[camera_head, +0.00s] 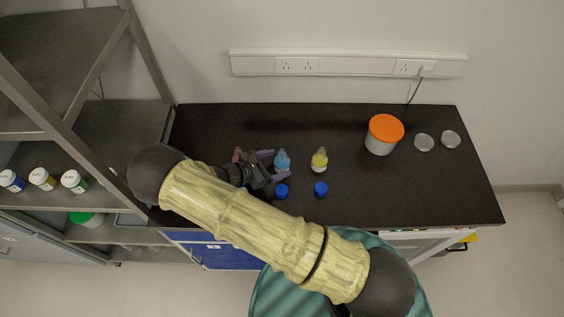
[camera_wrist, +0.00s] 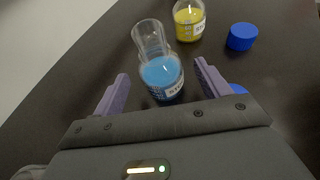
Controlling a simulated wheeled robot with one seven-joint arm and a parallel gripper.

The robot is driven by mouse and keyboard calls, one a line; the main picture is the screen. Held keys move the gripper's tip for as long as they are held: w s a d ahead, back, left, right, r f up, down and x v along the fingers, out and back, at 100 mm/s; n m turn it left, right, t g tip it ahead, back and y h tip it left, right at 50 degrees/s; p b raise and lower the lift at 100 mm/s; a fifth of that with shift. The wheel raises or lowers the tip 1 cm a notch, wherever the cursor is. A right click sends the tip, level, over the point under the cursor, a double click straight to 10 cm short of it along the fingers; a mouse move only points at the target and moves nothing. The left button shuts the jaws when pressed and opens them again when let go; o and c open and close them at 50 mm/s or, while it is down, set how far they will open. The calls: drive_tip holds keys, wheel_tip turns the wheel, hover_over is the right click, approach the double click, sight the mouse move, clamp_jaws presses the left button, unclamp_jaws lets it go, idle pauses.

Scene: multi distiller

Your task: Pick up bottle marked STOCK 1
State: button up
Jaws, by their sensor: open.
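A clear bottle of blue liquid (camera_wrist: 162,75) stands uncapped on the black bench; in the head view it is right of the gripper (camera_head: 282,160). Its white label is partly visible, but the text is too small to read. A bottle of yellow liquid (camera_wrist: 189,20) stands beyond it, also in the head view (camera_head: 319,160). A reddish bottle (camera_head: 238,155) is partly hidden behind my gripper. Which one is STOCK 1 I cannot tell. My gripper (camera_wrist: 161,88) is open, its purple fingers on either side of the blue bottle, with no clear contact visible.
Blue caps (camera_head: 320,189) (camera_head: 282,191) lie on the black bench (camera_head: 440,190) in front of the bottles. A white tub with an orange lid (camera_head: 385,134) and two clear dishes (camera_head: 424,143) are at the right. A metal shelf (camera_head: 110,120) with several bottles stands left.

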sight(286, 161)
drive_tip(key=b+x, duration=0.1)
drive_tip(key=x, duration=0.3)
drive_tip(key=shift+w+d+f, duration=0.15)
drive_tip(key=shift+d, duration=0.2)
drive_tip(key=c, duration=1.2)
wheel_tip(286, 161, up, 28)
drive_tip(key=b, duration=0.3)
